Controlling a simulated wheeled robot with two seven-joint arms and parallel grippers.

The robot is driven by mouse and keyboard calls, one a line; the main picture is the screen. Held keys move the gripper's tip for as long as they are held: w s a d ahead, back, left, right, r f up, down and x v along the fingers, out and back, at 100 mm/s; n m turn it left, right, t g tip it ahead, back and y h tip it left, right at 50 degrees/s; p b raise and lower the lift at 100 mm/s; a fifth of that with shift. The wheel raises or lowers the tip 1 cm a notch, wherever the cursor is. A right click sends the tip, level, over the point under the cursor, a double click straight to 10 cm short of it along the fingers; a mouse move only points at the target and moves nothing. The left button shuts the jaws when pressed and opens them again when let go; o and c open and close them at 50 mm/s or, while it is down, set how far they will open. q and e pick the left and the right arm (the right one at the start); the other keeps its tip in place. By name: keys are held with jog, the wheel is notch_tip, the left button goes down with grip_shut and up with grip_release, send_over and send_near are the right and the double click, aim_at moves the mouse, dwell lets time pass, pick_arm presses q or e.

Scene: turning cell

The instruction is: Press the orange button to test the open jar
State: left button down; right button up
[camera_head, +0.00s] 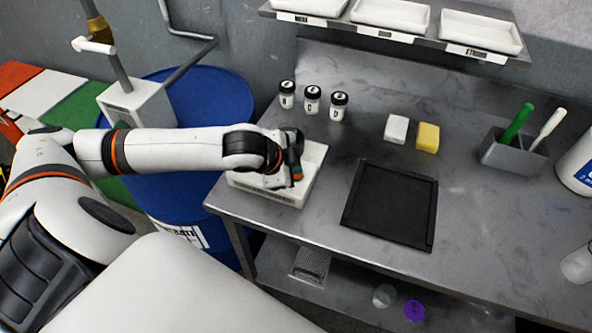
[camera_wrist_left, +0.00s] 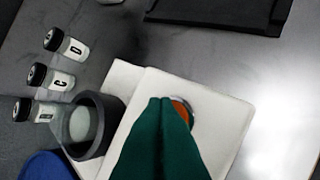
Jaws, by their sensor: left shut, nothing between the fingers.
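The white tester (camera_head: 268,190) stands at the left end of the steel bench; it also fills the middle of the left wrist view (camera_wrist_left: 222,122). Its orange button (camera_wrist_left: 181,110) sits in a pale ring, partly covered by my fingertips. My left gripper (camera_head: 296,168) is shut and empty over the tester; its green fingers show in the left wrist view (camera_wrist_left: 166,103). I cannot tell whether the tips touch the button. Beside the button a dark ring-shaped holder (camera_wrist_left: 103,128) surrounds a clear, apparently open jar (camera_wrist_left: 80,122). My right gripper is out of view.
Several objects line the bench: three black-lidded jars (camera_head: 312,99), a white block (camera_head: 396,129), a yellow sponge (camera_head: 428,138), a black mat (camera_head: 390,205) and a grey holder (camera_head: 513,158). A shelf with white trays (camera_head: 390,14) hangs above. A blue drum (camera_head: 205,100) stands left.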

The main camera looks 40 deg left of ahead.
pick_arm(q)
jog(key=shift+f, duration=0.35)
dwell(0.4)
jog(key=shift+r, duration=0.1)
jog(key=shift+r+p, duration=0.75)
jog(key=shift+p, duration=0.3)
notch_tip(320, 180, up, 5)
jog(key=p, duration=0.6)
dwell(0.4)
